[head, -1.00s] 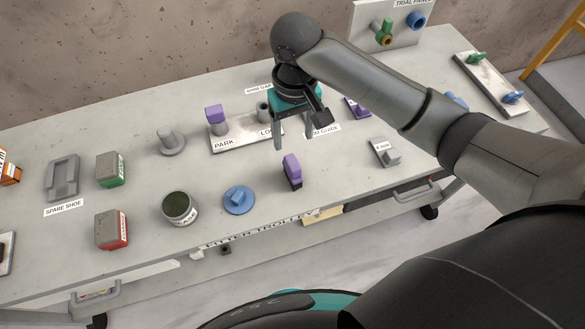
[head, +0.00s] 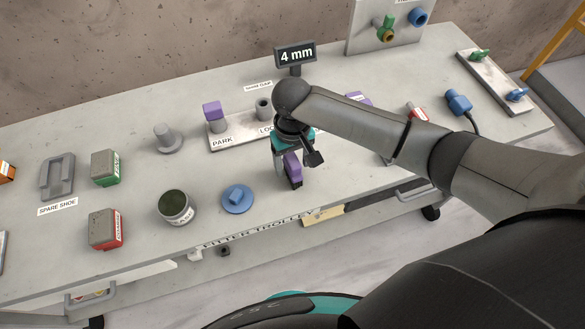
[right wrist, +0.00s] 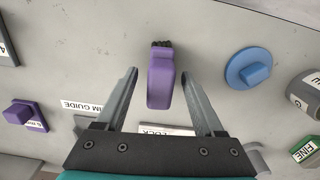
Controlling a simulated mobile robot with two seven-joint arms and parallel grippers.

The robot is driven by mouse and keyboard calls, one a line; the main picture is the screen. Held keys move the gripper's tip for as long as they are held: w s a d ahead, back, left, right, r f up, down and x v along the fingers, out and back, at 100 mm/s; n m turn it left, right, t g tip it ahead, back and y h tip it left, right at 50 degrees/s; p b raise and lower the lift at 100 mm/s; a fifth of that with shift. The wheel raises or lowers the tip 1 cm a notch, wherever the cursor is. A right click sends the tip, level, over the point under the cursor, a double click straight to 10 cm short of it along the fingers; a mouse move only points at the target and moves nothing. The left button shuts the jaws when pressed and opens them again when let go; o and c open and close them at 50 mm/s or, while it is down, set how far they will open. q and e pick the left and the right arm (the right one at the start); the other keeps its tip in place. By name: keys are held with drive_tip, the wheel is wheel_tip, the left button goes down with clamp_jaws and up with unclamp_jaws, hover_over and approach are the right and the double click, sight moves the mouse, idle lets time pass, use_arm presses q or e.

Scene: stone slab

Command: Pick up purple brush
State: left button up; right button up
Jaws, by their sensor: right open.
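The purple brush (head: 292,167), with a purple handle and dark bristles, is near the front edge of the table. In the right wrist view the brush (right wrist: 161,78) lies between the two finger lines, its handle end reaching between the fingertips. My right gripper (head: 288,172) is open around or just above the brush; it also shows in the right wrist view (right wrist: 158,80) with a gap on each side of the handle. Whether the fingers are at handle height is unclear. My left gripper is not in view.
A blue knobbed disc (head: 238,199) and a grease tin (head: 176,207) stand left of the brush. Behind is a white parking plate (head: 228,143) with a purple block (head: 213,110). A 4 mm display (head: 296,54) stands at the back. The front edge is close.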

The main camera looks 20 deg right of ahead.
wheel_tip(320, 180, down, 2)
drive_tip(key=shift+f, duration=0.1)
clamp_jaws()
idle(0.5)
